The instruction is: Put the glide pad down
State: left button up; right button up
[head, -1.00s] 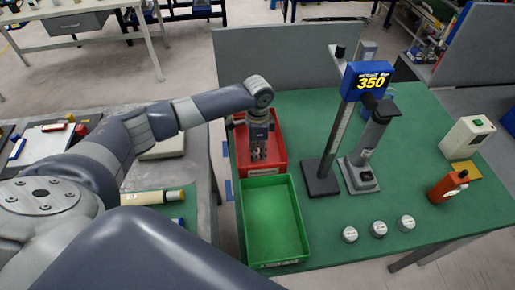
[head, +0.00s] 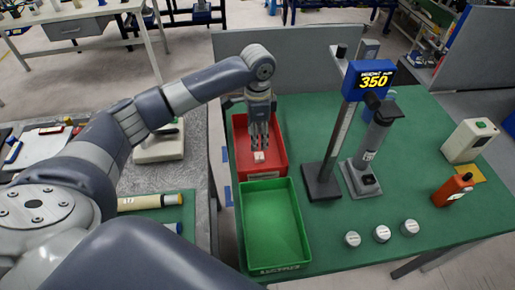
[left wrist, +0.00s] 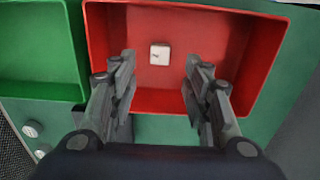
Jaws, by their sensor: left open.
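The glide pad, a small white square piece (head: 259,156), lies on the floor of the red bin (head: 241,162). In the left wrist view the pad (left wrist: 160,54) shows between and beyond my fingertips, apart from both. My left gripper (head: 259,142) is open above the red bin (left wrist: 125,50), with the fingers pointing down. It also shows in the left wrist view (left wrist: 160,70), with nothing between its fingers. My right gripper is not in view.
A green bin (head: 273,225) adjoins the red bin's near side and looks empty. A height gauge with a blue 350 display (head: 370,77) and a grey press-like device (head: 365,160) stand right of the bins. Several round white-topped pieces (head: 381,233) sit near the front edge.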

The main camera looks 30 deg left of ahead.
pick_arm(q)
jog(key=shift+r, duration=1.8)
jog(key=shift+f, duration=0.1)
